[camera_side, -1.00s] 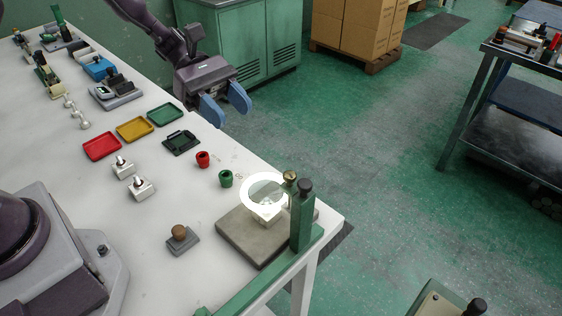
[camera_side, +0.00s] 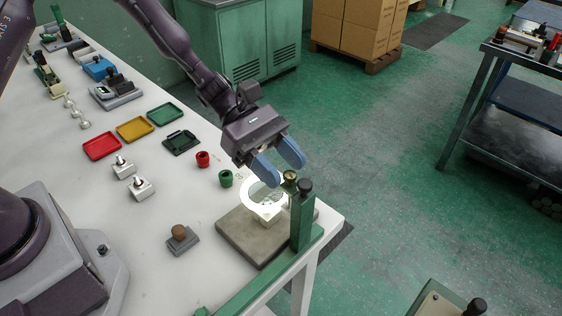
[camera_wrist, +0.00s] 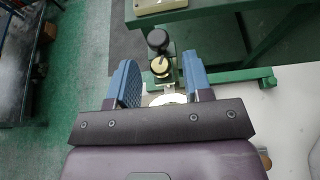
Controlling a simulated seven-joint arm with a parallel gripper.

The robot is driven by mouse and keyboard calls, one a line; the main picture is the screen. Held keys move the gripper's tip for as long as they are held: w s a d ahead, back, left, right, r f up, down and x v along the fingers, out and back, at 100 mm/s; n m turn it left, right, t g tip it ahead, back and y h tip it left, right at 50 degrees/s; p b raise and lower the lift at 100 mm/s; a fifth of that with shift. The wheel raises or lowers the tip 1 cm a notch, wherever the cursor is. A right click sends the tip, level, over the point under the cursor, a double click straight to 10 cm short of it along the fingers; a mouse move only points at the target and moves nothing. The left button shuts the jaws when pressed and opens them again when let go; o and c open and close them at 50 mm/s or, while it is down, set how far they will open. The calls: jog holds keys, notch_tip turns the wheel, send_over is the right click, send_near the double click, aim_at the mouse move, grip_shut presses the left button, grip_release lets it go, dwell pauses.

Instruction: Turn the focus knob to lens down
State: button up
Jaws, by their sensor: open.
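The magnifier stand has a grey base (camera_side: 238,236), a lit white ring lens (camera_side: 249,197) and a green post (camera_side: 301,222) with a black cap (camera_side: 305,186). A brass knob (camera_side: 290,176) sits at the top beside the post; I take it for the focus knob. My gripper (camera_side: 280,172) is open and empty, with blue fingers above the ring and just left of the brass knob. In the wrist view the brass knob (camera_wrist: 160,66) appears beyond and between the fingertips of my gripper (camera_wrist: 160,75), apart from both. The ring lens is partly hidden by a finger.
A red cup (camera_side: 203,159) and a green cup (camera_side: 226,178) stand left of the stand. A wooden-topped knob on a grey block (camera_side: 182,238) lies nearer the front. Coloured trays (camera_side: 135,129) lie farther back. The green rail (camera_side: 262,282) runs along the table's end.

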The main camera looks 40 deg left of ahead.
grip_shut()
jog(key=shift+w+m+g, duration=0.15)
jog(key=shift+m+g, duration=0.75)
grip_release()
jog(key=v, duration=1.3)
